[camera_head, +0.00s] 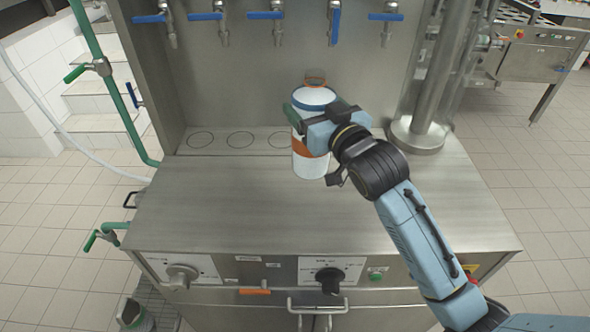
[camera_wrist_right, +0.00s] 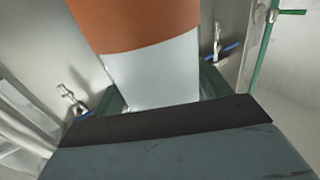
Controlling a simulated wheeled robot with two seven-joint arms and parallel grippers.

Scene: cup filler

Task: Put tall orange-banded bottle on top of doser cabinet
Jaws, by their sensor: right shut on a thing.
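The tall orange-banded bottle (camera_head: 311,165) is white with an orange band, a blue ring and an orange cap, and appears upright over the doser cabinet. My right gripper (camera_head: 308,122) is shut around its middle from the right. The bottle's orange band and white body also show in the right wrist view (camera_wrist_right: 155,75), between the fingers. The doser cabinet (camera_head: 230,205) is steel with a flat top. I cannot tell whether the bottle's base touches the top. My left gripper is not in view.
Several blue-handled taps (camera_head: 265,15) line the back panel above ring marks (camera_head: 240,140). A steel column (camera_head: 430,90) stands on the right of the top. Knobs (camera_head: 329,280) are on the front. The left and front of the top are clear.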

